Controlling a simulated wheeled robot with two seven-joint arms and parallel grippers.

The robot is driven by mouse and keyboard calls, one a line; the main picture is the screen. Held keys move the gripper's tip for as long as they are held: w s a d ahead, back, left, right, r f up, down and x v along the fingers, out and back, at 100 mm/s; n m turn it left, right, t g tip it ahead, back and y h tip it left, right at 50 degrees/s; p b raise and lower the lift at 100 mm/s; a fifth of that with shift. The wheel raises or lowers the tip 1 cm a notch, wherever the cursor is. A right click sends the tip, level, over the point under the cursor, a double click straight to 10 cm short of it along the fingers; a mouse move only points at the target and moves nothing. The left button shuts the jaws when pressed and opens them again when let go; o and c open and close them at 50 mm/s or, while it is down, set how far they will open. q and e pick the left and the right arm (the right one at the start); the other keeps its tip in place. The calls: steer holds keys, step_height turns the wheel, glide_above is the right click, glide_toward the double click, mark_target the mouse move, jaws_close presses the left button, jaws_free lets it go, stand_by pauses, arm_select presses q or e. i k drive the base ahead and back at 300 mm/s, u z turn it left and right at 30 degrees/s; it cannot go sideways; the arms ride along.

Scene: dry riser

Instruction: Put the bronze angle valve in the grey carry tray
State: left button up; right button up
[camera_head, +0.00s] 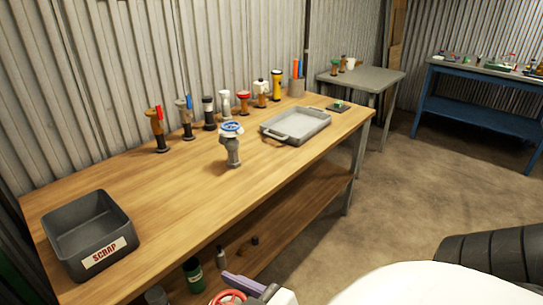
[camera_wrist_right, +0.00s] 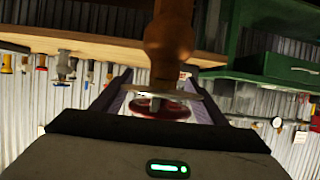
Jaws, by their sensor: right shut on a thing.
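The bronze angle valve (camera_wrist_right: 168,40) has an orange-brown body and a red handwheel (camera_wrist_right: 155,108). My right gripper (camera_wrist_right: 157,88) is shut on it, with a purple finger on each side. In the head view, the red handwheel (camera_head: 228,297) and one purple finger (camera_head: 243,284) of the right gripper show at the bottom edge, in front of the bench; the rest of the valve is out of frame there. The grey carry tray (camera_head: 300,123) lies empty on the far right part of the bench, well apart from the valve. My left gripper is not in view.
A grey valve with a blue handwheel (camera_head: 231,147) stands on the bench, left of the tray. Several fittings line the bench's back, including a red-levered one (camera_head: 158,128). A dark scrap box (camera_head: 122,228) sits at the near left. The front middle of the bench (camera_head: 180,205) is clear.

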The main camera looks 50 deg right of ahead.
mark_target(287, 133)
steer(key=u, duration=2.9)
steer(key=k, duration=2.5)
steer(key=z, duration=2.1)
